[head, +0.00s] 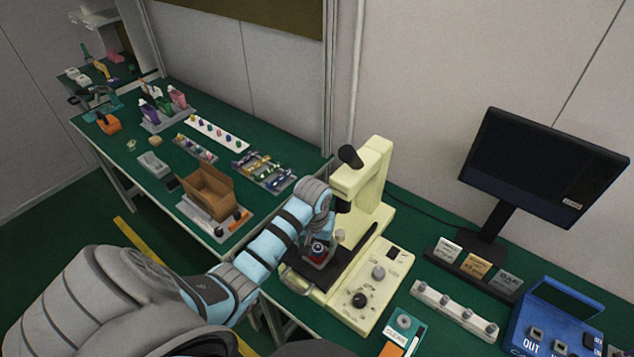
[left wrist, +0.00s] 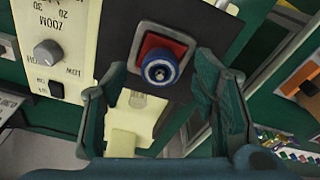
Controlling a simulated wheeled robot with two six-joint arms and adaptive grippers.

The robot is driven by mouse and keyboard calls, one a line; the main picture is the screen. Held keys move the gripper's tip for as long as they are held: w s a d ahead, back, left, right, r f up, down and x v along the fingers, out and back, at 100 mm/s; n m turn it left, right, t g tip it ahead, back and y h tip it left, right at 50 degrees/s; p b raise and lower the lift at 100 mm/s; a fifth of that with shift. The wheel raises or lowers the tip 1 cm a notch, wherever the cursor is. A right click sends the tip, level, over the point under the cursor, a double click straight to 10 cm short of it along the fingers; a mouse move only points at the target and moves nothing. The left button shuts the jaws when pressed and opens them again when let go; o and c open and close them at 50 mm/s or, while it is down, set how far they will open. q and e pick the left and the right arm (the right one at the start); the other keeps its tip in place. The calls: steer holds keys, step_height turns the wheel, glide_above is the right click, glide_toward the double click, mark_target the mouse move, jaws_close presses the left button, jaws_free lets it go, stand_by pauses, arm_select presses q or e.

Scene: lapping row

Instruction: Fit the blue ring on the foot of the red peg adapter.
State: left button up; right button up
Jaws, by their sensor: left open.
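A red adapter (left wrist: 149,45) lies in a square grey holder (left wrist: 184,41) on the microscope's dark stage (left wrist: 116,42). In the left wrist view a blue ring (left wrist: 160,79) surrounds a pale round centre over the red part; I cannot tell how deep it sits. The adapter also shows small in the head view (head: 318,249), partly hidden by my gripper. My left gripper (left wrist: 161,88) is open over the stage, one finger to each side of the ring in the picture, apart from it. My right gripper is not in view.
The cream microscope (head: 368,184) rises close behind my left gripper. A monitor (head: 541,165), a blue box (head: 556,325) and a white strip with knobs (head: 455,311) stand to the right. A cardboard box (head: 209,191) and racks of small parts (head: 264,172) fill the left bench.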

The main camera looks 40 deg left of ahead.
mark_target(316, 252)
arm_select(q)
steer(key=r, duration=0.6)
steer(key=shift+s+d+r, duration=0.15)
steer(key=shift+s+r, duration=0.25)
